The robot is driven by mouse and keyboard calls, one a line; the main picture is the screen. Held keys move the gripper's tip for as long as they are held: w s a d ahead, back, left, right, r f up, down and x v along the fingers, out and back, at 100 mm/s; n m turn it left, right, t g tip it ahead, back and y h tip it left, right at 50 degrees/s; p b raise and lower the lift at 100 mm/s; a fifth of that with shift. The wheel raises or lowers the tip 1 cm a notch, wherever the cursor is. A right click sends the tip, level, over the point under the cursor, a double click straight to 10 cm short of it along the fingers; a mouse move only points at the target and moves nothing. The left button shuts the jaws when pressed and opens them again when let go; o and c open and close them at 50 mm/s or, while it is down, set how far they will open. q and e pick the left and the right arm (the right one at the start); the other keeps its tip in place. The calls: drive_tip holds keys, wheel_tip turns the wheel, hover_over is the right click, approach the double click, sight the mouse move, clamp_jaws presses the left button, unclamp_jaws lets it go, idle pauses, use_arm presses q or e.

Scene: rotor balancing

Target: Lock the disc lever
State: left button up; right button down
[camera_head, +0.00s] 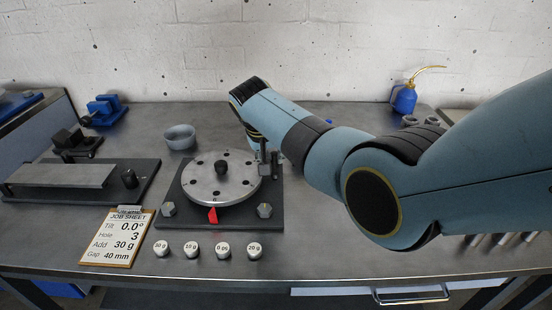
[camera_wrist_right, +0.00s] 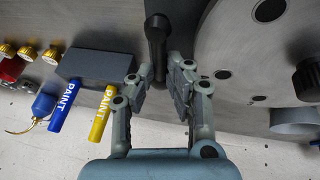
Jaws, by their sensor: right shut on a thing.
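A short upright post (camera_head: 262,158) stands at the disc's right edge. In the right wrist view, the black lever (camera_wrist_right: 156,30) rises beside the disc (camera_wrist_right: 235,50). My right gripper (camera_wrist_right: 160,76) has its two fingers on either side of the lever's lower end and is shut on it. In the head view, my right arm hides most of this grip. My left gripper is not in view.
A job sheet (camera_head: 115,240) and several small weights (camera_head: 192,248) lie at the front. A red pointer (camera_head: 212,215) is at the disc's front edge. A grey bowl (camera_head: 180,137) stands behind left. Blue (camera_wrist_right: 64,105) and yellow (camera_wrist_right: 102,112) paint markers lie near the gripper.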

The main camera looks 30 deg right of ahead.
drive_tip(key=shift+a+m, duration=0.1)
drive_tip(key=shift+m, duration=0.2)
drive_tip(key=c, duration=1.3)
unclamp_jaws()
drive_tip(key=shift+c, duration=0.2)
drive_tip(key=shift+r, duration=0.1)
drive_tip(key=v, duration=0.7)
drive_tip(key=shift+a+r, duration=0.25)
drive_tip(key=shift+r, duration=0.1)
drive_tip(key=shift+f, duration=0.1)
